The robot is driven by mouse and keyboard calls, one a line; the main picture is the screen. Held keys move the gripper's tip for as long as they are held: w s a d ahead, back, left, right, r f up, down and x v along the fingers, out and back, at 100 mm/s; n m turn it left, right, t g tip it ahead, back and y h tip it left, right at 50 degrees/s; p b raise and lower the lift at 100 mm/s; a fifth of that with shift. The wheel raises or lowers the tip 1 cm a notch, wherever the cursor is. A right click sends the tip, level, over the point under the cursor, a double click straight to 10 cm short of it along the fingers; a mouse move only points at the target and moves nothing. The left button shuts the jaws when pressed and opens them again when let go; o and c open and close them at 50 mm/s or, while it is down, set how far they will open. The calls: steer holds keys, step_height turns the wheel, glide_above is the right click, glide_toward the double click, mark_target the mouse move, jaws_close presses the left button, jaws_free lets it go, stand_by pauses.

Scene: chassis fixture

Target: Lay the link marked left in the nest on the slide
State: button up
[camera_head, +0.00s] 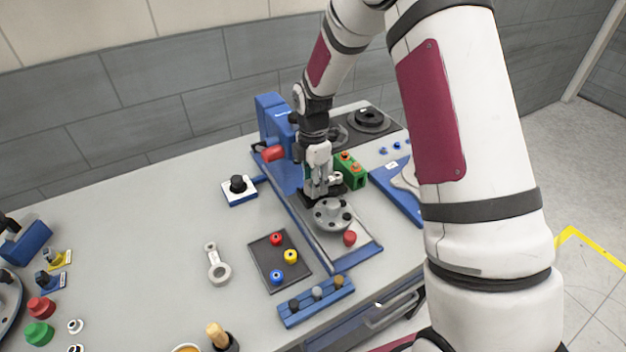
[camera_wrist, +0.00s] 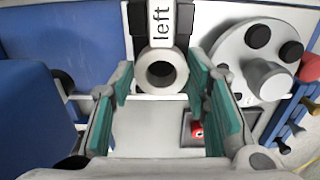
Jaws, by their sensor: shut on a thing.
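The link marked left (camera_wrist: 162,88) shows in the wrist view, with its "left" label at the top and its pale ring end toward me. My gripper (camera_wrist: 160,72) is shut on the ring end, its green pads on either side; in the head view my gripper (camera_head: 320,194) is low over the slide. Dark blocks (camera_wrist: 182,24) flank the link's bar and may be the nest. I cannot tell whether the link rests between them or hangs above. The slide (camera_head: 330,243) is a blue-edged grey plate; my gripper partly hides it, and the link is not clear in the head view.
A round grey disc with pegs (camera_head: 332,216) and a red knob (camera_head: 349,238) are on the slide close to my gripper. A blue fixture with a red handle (camera_head: 272,153) and a green block (camera_head: 353,176) stand near. Another link (camera_head: 217,268) lies on the table.

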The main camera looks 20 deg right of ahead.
steer(key=shift+f, duration=0.45)
stand_by(0.3)
steer(key=o, duration=1.4)
steer(key=shift+c, duration=0.2)
steer(key=shift+r, duration=0.1)
steer(key=shift+r+p, duration=0.45)
steer(key=shift+r, duration=1.7)
